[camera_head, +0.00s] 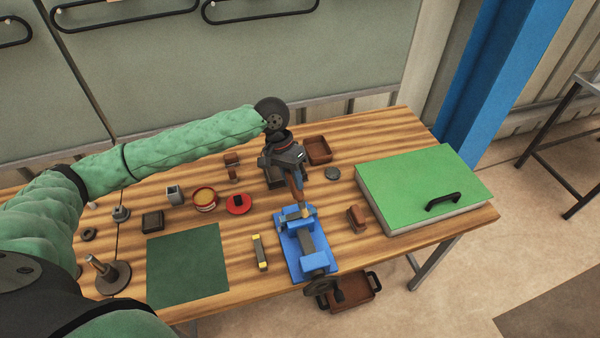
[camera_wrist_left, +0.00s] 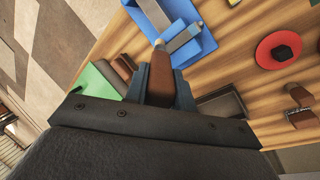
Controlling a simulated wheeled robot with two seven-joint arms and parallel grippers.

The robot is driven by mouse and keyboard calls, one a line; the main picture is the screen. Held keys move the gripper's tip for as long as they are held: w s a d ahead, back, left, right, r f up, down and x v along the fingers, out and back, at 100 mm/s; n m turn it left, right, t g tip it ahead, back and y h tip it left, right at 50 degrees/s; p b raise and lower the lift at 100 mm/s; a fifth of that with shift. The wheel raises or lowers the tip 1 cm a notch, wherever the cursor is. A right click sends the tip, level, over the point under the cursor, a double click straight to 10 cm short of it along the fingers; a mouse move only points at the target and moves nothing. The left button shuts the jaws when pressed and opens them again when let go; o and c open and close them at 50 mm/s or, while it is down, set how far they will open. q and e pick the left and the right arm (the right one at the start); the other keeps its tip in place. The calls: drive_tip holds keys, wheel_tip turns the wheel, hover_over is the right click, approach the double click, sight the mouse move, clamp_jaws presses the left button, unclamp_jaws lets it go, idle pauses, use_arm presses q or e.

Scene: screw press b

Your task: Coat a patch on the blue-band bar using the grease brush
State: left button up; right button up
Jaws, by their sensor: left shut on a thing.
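My left gripper (camera_head: 297,188) is shut on the brown handle of the grease brush (camera_head: 298,194), which points down at the blue press (camera_head: 291,259). In the left wrist view the brown handle (camera_wrist_left: 159,76) sits between the blue-grey fingers of the gripper (camera_wrist_left: 160,82). The brush's tip is over the far end of the press; I cannot tell whether it touches. A grey bar-like piece (camera_wrist_left: 183,39) lies across the press there, but its band is not clear. The open red-brown grease tin (camera_head: 205,198) stands left of the gripper. My right gripper is not in view.
A yellow-ended bar (camera_head: 260,252) lies left of the press. A red disc with a black knob (camera_head: 238,204), a brown block (camera_head: 357,217) and a green-lidded case (camera_head: 415,180) stand around. The dark green mat (camera_head: 187,265) is bare.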

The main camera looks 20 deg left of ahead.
use_arm(q)
drive_tip(key=shift+s+a, duration=0.75)
drive_tip(key=shift+a, duration=0.35)
drive_tip(key=shift+s+a, duration=0.7)
drive_tip(key=shift+a, duration=0.35)
drive_tip(key=shift+f, duration=0.55)
drive_tip(key=shift+w+d, duration=0.1)
drive_tip(key=shift+w+d+f, duration=0.1)
drive_tip(key=shift+w+d, duration=0.5)
drive_tip(key=shift+d, duration=0.3)
drive_tip(key=shift+w+d+f, duration=0.1)
drive_tip(key=shift+w+d, duration=0.45)
drive_tip(key=shift+d, duration=0.3)
drive_tip(key=shift+r, duration=0.15)
drive_tip(key=shift+r, duration=0.7)
drive_tip(key=shift+a, duration=0.1)
